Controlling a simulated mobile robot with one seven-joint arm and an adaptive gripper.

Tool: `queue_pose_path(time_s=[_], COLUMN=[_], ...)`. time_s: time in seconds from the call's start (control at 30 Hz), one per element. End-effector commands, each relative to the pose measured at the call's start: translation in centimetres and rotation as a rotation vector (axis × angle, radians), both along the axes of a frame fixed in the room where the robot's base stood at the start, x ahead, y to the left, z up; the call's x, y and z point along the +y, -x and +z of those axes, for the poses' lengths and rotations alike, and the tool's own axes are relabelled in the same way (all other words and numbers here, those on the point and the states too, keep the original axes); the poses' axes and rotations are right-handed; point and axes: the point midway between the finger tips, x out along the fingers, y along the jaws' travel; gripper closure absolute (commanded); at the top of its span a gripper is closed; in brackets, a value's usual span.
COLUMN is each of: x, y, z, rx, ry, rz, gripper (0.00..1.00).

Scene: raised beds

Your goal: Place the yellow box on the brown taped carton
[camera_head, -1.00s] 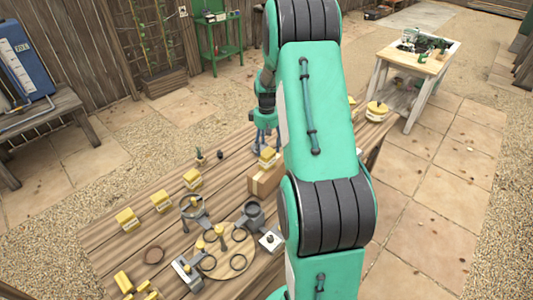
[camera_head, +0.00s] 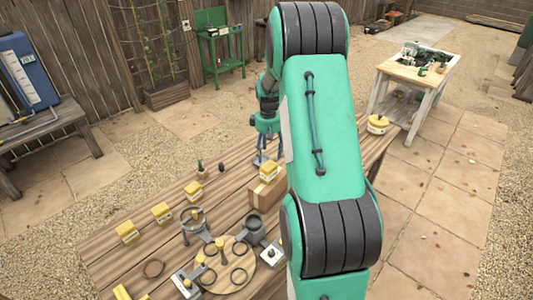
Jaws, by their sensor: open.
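A yellow box (camera_head: 270,172) sits on top of the brown carton (camera_head: 264,197), near the middle of the table. The carton is partly hidden by my arm on its right. My gripper (camera_head: 263,156) points down, just behind and left of the yellow box. Its fingers look apart and empty, with a small gap between them and the box. Other similar yellow boxes stand in a row on the table at the left: one nearest (camera_head: 127,232), one in the middle (camera_head: 161,212) and one farther back (camera_head: 193,191).
A round wooden board (camera_head: 226,281) with dark rings and grey metal fixtures lies at the front. A yellow-topped round item (camera_head: 377,124) is at the far right end. A small pot (camera_head: 221,168) stands left of the carton.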

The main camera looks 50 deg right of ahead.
Motion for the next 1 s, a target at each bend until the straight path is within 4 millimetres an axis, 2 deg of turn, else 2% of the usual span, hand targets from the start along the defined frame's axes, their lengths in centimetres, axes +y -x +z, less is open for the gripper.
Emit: queue_pose_path(time_s=[0.17, 0.37, 0.47, 0.67, 1.0], x=[0.6, 3.5, 6.0, 12.2, 22.8], y=[-0.2, -0.6, -0.7, -0.3, 3.0], z=[0.7, 3.8, 6.3, 11.9, 19.7], rx=[-0.005, -0.026, -0.045, -0.093, -0.185], ry=[0.004, 0.020, 0.032, 0.056, 0.081], rz=[0.001, 0.003, 0.004, 0.005, 0.004], gripper=[0.35, 0.35, 0.35, 0.35, 0.35])
